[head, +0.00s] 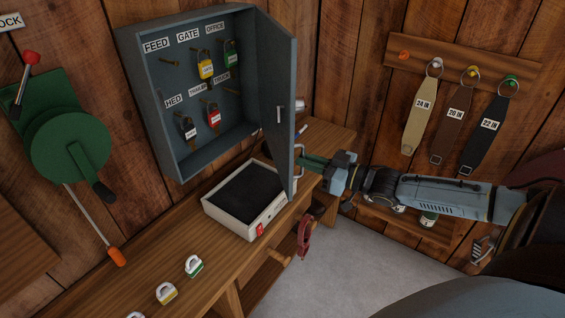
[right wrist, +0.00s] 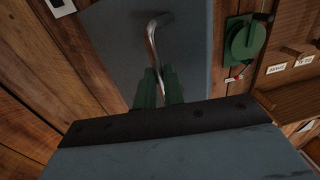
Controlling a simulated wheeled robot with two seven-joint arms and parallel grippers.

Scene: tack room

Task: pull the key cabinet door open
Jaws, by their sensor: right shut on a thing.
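The grey key cabinet (head: 157,105) hangs on the wood wall. Its door (head: 277,75) is hinged at the right and stands wide open, showing labelled hooks with several padlocks inside. My right gripper (head: 303,161) is at the lower outer edge of the door, shut on the metal door handle (head: 299,150). In the right wrist view the green fingers (right wrist: 160,90) close around the bent bar of the handle (right wrist: 152,45), with the grey door panel (right wrist: 110,40) behind it. My left gripper is not in view.
Small padlocks (head: 194,266) lie at the front. A green winch (head: 70,145) is on the left wall. Straps (head: 421,115) hang at the right.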

